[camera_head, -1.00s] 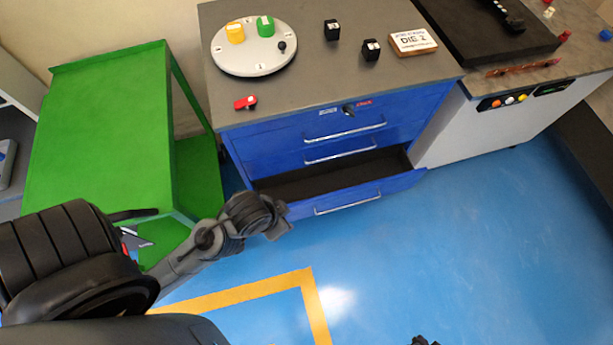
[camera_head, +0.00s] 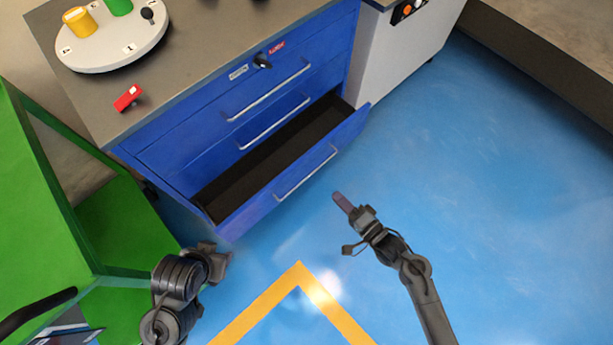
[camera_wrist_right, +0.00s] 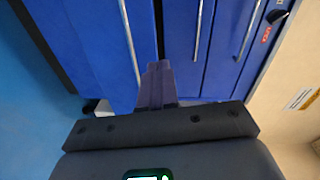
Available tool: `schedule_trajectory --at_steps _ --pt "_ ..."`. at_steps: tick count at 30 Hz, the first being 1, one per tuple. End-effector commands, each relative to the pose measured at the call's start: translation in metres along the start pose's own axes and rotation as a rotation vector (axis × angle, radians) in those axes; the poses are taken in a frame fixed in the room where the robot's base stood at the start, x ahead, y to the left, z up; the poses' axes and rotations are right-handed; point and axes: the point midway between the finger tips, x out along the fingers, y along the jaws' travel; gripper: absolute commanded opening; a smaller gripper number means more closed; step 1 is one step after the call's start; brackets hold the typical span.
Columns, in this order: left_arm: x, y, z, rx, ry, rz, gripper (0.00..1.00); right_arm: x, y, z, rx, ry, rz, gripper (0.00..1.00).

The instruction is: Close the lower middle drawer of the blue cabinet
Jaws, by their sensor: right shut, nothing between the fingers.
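The blue cabinet (camera_head: 190,140) has one drawer (camera_head: 290,185) pulled out, below two shut drawer fronts in the head view. Its dark inside looks empty, and its front has a long metal handle (camera_head: 305,172). My right gripper (camera_head: 342,202) is shut and empty, pointing toward the drawer front from the floor side, apart from it in the head view. In the right wrist view the shut fingers (camera_wrist_right: 158,75) lie across the blue fronts near a handle (camera_wrist_right: 130,40); contact cannot be told. My left gripper (camera_head: 222,260) is near the drawer's left corner; its fingers are unclear.
A green cart (camera_head: 40,200) stands left of the cabinet. The worktop holds a round white plate (camera_head: 110,40) with coloured cylinders and a red block (camera_head: 128,97). A grey-white unit (camera_head: 400,50) adjoins on the right. The blue floor (camera_head: 480,200) in front is clear.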

Motion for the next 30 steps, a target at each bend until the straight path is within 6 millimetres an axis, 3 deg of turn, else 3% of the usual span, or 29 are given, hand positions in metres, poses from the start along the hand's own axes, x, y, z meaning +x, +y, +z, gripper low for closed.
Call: schedule_trajectory --at_steps 1,3,14,30 --pt "0.017 0.001 0.005 0.000 0.000 0.000 0.43 0.005 0.018 -0.002 0.029 -0.011 -0.027 0.00" --pt "0.024 0.001 0.008 0.000 0.001 0.000 0.43 0.007 0.025 -0.004 0.064 -0.022 -0.058 0.00" --pt "0.039 0.004 0.011 -0.007 0.006 0.006 0.43 0.029 0.030 -0.006 0.118 -0.042 -0.108 0.00" --pt "0.087 0.006 0.027 -0.010 0.005 0.008 0.43 0.122 0.022 -0.003 0.115 -0.040 -0.107 0.00"
